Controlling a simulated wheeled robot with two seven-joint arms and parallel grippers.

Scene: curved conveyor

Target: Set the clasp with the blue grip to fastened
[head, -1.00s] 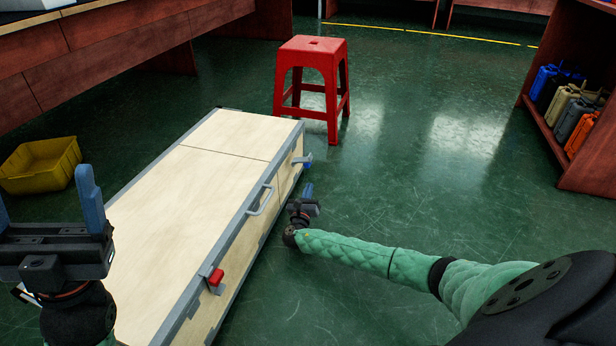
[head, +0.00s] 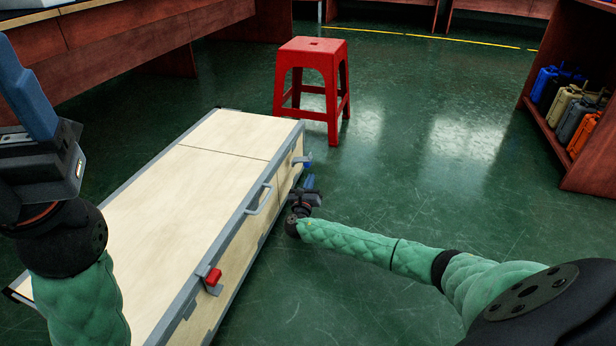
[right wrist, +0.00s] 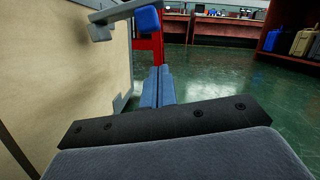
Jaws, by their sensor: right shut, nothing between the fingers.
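The clasp with the blue grip (head: 308,163) is on the far part of the long side of a pale wooden case (head: 150,235). In the right wrist view its grey lever (right wrist: 112,12) sticks out from the case wall, with the blue grip (right wrist: 148,19) at its outer end. My right gripper (head: 309,182) is shut and empty, just below and on the near side of the blue grip, beside the case. In the right wrist view its fingers (right wrist: 158,84) lie together, apart from the grip. My left gripper (head: 22,85) is at the left edge, partly cut off; only one finger shows.
A second clasp with a red grip (head: 213,277) and a grey handle (head: 262,200) are on the same side of the case. A red stool (head: 312,75) stands behind it. A shelf (head: 570,150) with several small cases is at the right. The green floor between is clear.

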